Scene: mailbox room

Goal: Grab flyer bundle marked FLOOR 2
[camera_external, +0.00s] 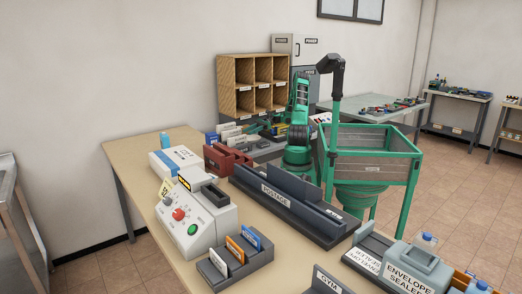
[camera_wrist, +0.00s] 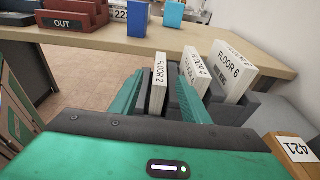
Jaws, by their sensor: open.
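The flyer bundle marked FLOOR 2 (camera_wrist: 160,88) stands upright in a dark slotted holder (camera_wrist: 262,103) in the wrist view. My gripper (camera_wrist: 163,74) is open, with one teal finger on each side of this bundle. The bundle is between the fingers; I cannot tell whether either finger touches it. Its lower end is hidden by the gripper body. More white bundles stand to its right, one partly hidden by the right finger and one marked FLOOR 6 (camera_wrist: 232,72). In the external view the gripper and the FLOOR 2 bundle are too small and covered to make out.
A red OUT tray (camera_wrist: 70,22) and two blue blocks (camera_wrist: 138,18) stand on the table beyond. A tan block marked 421 (camera_wrist: 292,150) is close at right. In the external view, a wooden pigeonhole rack (camera_external: 227,88) and a POSTAGE holder (camera_external: 275,196) stand near my arm.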

